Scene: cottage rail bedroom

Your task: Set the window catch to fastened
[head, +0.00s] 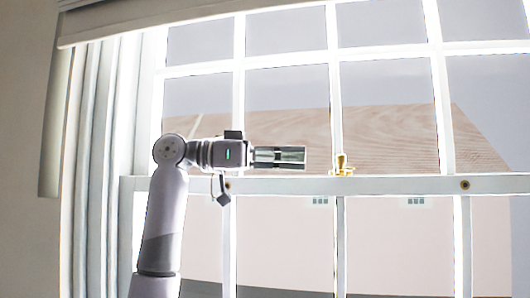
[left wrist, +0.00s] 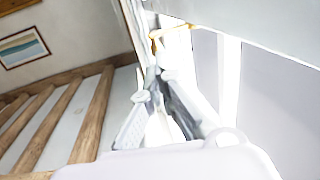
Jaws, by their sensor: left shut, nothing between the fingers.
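The brass window catch (head: 342,168) sits on the white meeting rail (head: 400,185) of the sash window, near the middle of the head view. A part of it points upward. It also shows as a gold piece in the left wrist view (left wrist: 158,36), just beyond the fingertips. My left gripper (head: 302,157) is shut and empty, pointing right, a little to the left of the catch and slightly above the rail. In the head view a small gap shows between its tips and the catch. My right gripper is not in view.
White glazing bars (head: 438,90) and panes lie behind the gripper. A rolled blind (head: 150,20) hangs at the top, and a pale curtain (head: 100,150) is at the left. The left wrist view shows wooden rails (left wrist: 92,112) and a framed picture (left wrist: 22,47).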

